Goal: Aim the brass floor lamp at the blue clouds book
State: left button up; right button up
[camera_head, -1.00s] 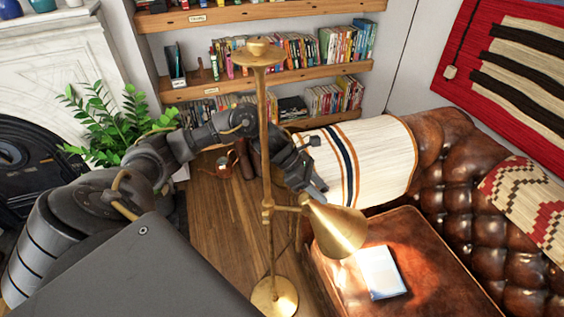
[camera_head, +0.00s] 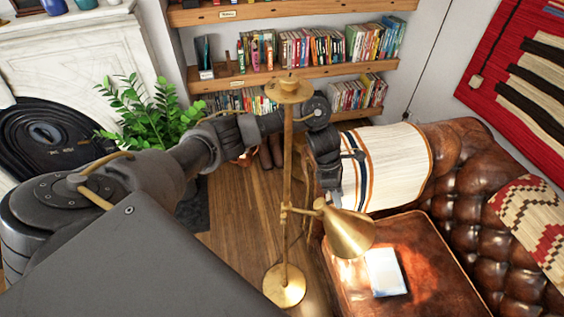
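The brass floor lamp (camera_head: 287,180) stands upright on its round base on the wood floor. Its cone shade (camera_head: 347,234) hangs from a short side arm right of the pole, its wide end facing down and right. A pale blue-white book (camera_head: 385,272), brightly lit, lies on the brown leather seat just below and right of the shade. My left gripper (camera_head: 329,190) points down right of the pole, just above the shade's narrow end. I cannot tell whether it touches the lamp or how far its fingers are apart. My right gripper is not in view.
The leather seat (camera_head: 420,247) adjoins a tufted sofa (camera_head: 480,240) with a striped cream throw (camera_head: 395,165). Bookshelves (camera_head: 290,76) are behind. A green plant (camera_head: 150,112) stands by the fireplace at left. Wood floor (camera_head: 235,225) is clear left of the lamp.

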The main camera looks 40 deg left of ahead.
pick_arm(q)
jog(key=v, duration=0.7)
jog(key=w+f+n+t+h+b, duration=0.25)
jog(key=w+f+n+t, duration=0.35)
jog(key=f+n, duration=0.95)
jog(key=s+a+f+n+y, duration=0.1)
jog(key=s+a+f+n, duration=0.2)
jog(key=f+n, duration=0.3)
jog(key=s+a+f+n+t+y, duration=0.1)
jog(key=s+a+f+n+y, duration=0.1)
jog(key=a+f+n, duration=0.4)
jog(key=s+a+f+n+y, duration=0.1)
jog(key=s+a+f+n, duration=0.3)
jog(key=f+n, duration=0.2)
jog(key=shift+a+f+n+p, duration=0.25)
jog(key=shift+f+n+p, duration=0.2)
jog(key=shift+n, duration=0.1)
jog(key=shift+t, duration=0.3)
